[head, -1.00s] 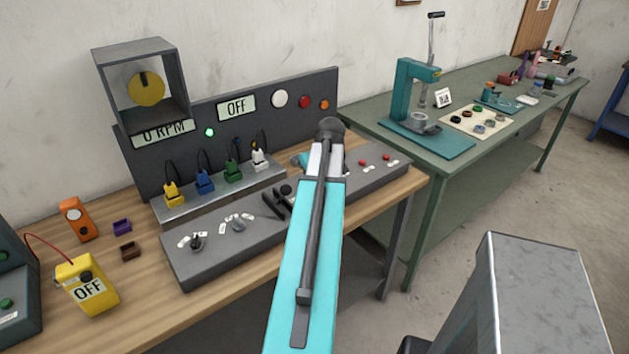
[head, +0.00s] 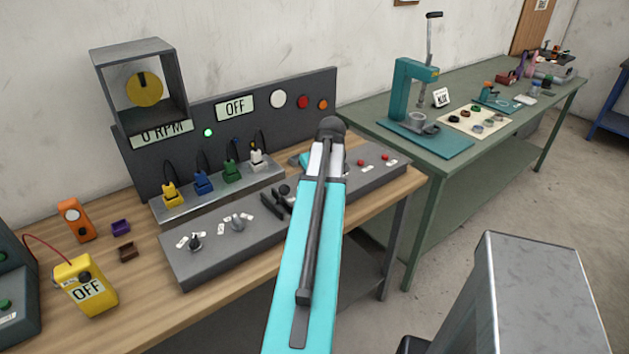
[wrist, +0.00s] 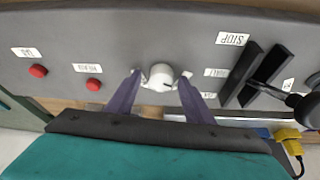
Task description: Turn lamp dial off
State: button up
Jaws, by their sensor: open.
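In the wrist view a pale grey round dial (wrist: 160,76) with a dark pointer mark sits on the grey control panel (wrist: 115,45). My gripper (wrist: 159,79) is open, with one purple-grey finger on each side of the dial. A small gap seems to show on each side; I cannot tell whether either finger touches it. Small white labels beside the dial are partly hidden by the fingers. In the head view my arm hides the dial and the fingertips.
Red buttons (wrist: 94,85) lie left of the dial in the wrist view. Black lever guards (wrist: 250,75) and a black knob lever (wrist: 300,103) stand to the right. Several coloured plugs (head: 203,182) and two knobs (head: 237,222) are left of my arm in the head view.

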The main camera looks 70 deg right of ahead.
jog(key=shift+r, duration=0.15)
jog(key=b+v, duration=0.2)
jog(key=v, duration=1.1)
jog(key=shift+a+r+b, duration=0.15)
jog(key=shift+r+b, duration=0.05)
jog(key=shift+b, duration=0.1)
jog(key=shift+s, duration=0.2)
dwell(0.4)
